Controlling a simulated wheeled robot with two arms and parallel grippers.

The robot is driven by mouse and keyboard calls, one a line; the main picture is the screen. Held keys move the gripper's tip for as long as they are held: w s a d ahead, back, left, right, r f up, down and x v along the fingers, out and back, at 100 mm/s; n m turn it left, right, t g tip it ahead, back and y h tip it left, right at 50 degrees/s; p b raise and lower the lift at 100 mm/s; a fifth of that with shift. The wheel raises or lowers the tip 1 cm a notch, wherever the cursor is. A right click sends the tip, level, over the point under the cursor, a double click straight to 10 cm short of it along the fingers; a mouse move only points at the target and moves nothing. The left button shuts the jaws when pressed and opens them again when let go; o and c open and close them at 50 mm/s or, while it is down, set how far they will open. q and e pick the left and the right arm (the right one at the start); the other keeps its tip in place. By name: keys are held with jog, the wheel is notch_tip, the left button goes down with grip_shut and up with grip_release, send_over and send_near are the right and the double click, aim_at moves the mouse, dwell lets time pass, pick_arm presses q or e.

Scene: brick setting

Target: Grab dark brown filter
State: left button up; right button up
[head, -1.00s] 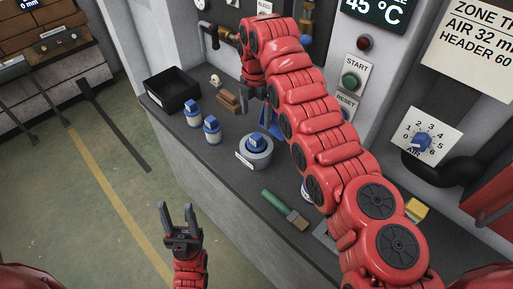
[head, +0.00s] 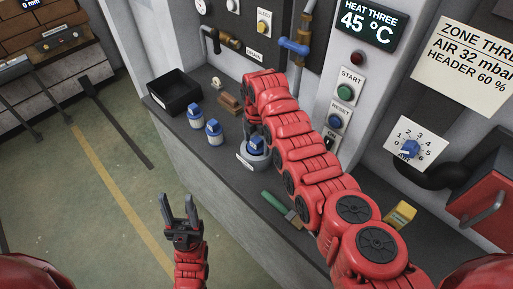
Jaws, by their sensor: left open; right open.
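I cannot clearly pick out a dark brown filter. Small brown blocks (head: 229,103) lie on the grey counter, behind the canisters. Two white canisters with blue tops, one on the left (head: 194,116) and one nearer (head: 214,133), stand upright on the counter. My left gripper (head: 179,203) is open and empty above the floor.
A black open bin (head: 174,93) stands at the counter's back left. A green-handled brush (head: 281,207) lies near the front edge. A yellow block (head: 400,214) is at the right. A wall with pipes (head: 290,47) and buttons rises behind.

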jog(key=c, duration=1.6)
jog(key=shift+r, duration=0.2)
